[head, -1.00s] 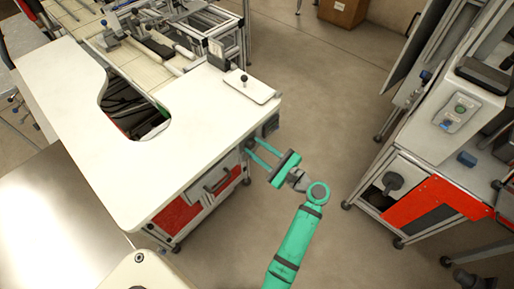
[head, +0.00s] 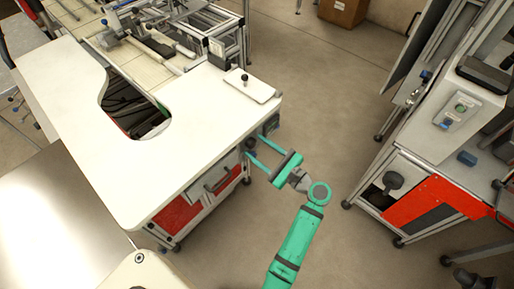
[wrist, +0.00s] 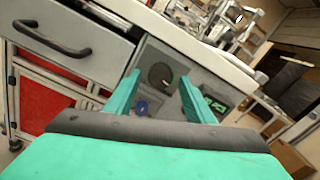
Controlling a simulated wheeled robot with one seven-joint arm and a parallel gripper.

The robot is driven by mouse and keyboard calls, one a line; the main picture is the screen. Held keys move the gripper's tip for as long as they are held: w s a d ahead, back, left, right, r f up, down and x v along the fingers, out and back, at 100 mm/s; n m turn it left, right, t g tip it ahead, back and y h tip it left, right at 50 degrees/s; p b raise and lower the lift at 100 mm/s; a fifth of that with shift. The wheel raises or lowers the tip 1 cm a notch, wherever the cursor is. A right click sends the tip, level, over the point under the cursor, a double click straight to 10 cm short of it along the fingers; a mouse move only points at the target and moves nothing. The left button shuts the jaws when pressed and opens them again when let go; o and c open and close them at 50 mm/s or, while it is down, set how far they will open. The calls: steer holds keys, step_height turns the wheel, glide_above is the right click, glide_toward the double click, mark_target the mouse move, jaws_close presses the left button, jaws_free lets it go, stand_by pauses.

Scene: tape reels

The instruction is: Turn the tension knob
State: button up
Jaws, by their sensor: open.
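The dark round knob (wrist: 161,75) is on a grey panel (wrist: 188,68) at the end of the workbench, in the wrist view. I take it to be the tension knob. My gripper (wrist: 158,92) is open, its two green fingers pointing at the panel, one on each side of the knob in the picture. Whether the fingertips reach around the knob or stop short of it, I cannot tell. In the head view my gripper (head: 250,146) is at the bench end, below the tabletop edge, and the knob is largely hidden there.
A blue knob-like part (wrist: 141,107) and a green-lit display (wrist: 214,103) are close by on the panel. A drawer handle (wrist: 52,40) lies to the left. The white tabletop (head: 150,110) overhangs above. Open floor (head: 320,110) separates the bench from the machine at right.

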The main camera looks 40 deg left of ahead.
steer(key=s+d, duration=0.1)
steer(key=d, duration=0.9)
steer(key=shift+d, duration=0.15)
steer(key=s+d+f+t+h, duration=0.4)
steer(key=f+h, duration=0.1)
steer(key=f, duration=0.4)
steer(key=s+d+f+t+h, duration=0.3)
steer(key=s+f+h, duration=0.1)
steer(key=f, duration=0.4)
steer(key=s+d+f+n+t+h, duration=0.2)
steer(key=s+d+h, duration=0.2)
steer(key=s+d, duration=0.15)
steer(key=s+d+r+n+t+h, duration=0.2)
steer(key=s+d+r+n+h, duration=0.2)
steer(key=s+d+r+n, duration=0.25)
steer(key=s+d+r+n+t, duration=0.1)
steer(key=s+r+n, duration=0.2)
steer(key=r, duration=0.3)
steer(key=s+r+n+t+h, duration=0.1)
steer(key=s+r+n, duration=0.2)
steer(key=r, duration=0.3)
steer(key=shift+s+d+r+t, duration=0.2)
steer(key=shift+s+d+t, duration=0.2)
steer(key=shift+s, duration=0.5)
